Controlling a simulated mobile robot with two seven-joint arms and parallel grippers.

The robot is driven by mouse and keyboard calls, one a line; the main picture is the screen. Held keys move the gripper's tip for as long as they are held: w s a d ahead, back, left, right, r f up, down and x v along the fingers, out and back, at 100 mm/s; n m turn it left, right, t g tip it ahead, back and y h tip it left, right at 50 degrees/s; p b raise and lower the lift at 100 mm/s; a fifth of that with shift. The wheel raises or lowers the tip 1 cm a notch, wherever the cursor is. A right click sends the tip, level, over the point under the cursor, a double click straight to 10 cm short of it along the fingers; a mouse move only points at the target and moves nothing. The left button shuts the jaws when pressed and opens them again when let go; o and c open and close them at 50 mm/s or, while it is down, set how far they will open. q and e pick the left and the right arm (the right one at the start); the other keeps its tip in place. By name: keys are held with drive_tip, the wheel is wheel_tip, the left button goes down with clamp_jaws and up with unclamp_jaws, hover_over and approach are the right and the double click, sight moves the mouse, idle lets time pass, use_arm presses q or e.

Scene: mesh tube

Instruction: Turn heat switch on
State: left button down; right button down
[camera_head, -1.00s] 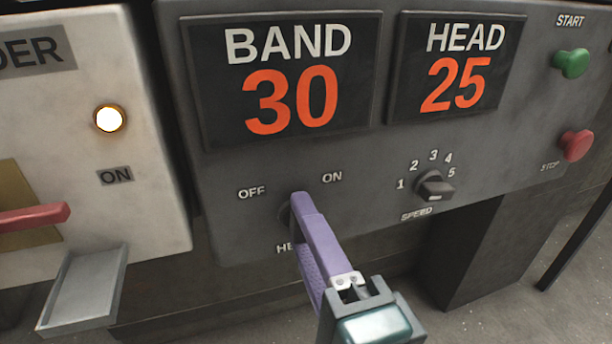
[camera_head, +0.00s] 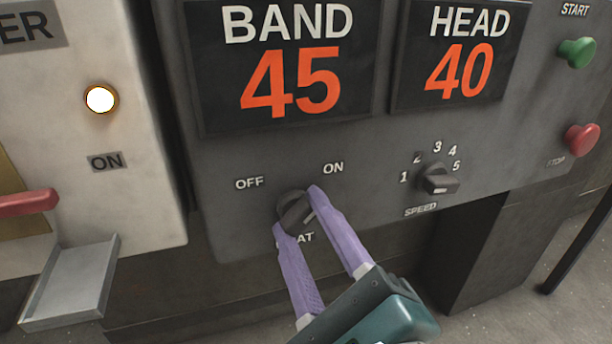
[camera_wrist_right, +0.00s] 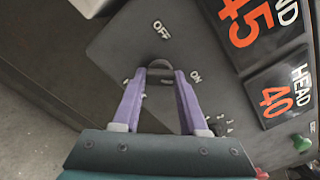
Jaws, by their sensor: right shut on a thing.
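The heat switch is a dark round knob (camera_head: 292,211) low on the grey control panel, between the OFF label (camera_head: 249,183) and the ON label (camera_head: 333,168). Its raised bar appears tilted up and right, toward ON. My right gripper (camera_head: 296,212), with purple fingers, is shut on the knob, one finger at its lower left and one at its upper right. The fingers partly hide the HEAT label (camera_head: 305,238). The right wrist view shows the knob (camera_wrist_right: 160,66) between both fingertips. My left gripper is not in view.
Displays above read BAND 45 (camera_head: 290,80) and HEAD 40 (camera_head: 460,70). A speed knob (camera_head: 439,182) sits right of the switch, with green start (camera_head: 577,52) and red stop (camera_head: 582,139) buttons beyond. At left are a lit lamp (camera_head: 101,100), a red handle (camera_head: 30,202) and a metal tray (camera_head: 70,285).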

idle(0.5)
drive_tip(key=shift+c, duration=2.2)
unclamp_jaws()
drive_tip(key=p+v, duration=0.1)
drive_tip(key=v, duration=0.9)
drive_tip(key=shift+r, duration=0.1)
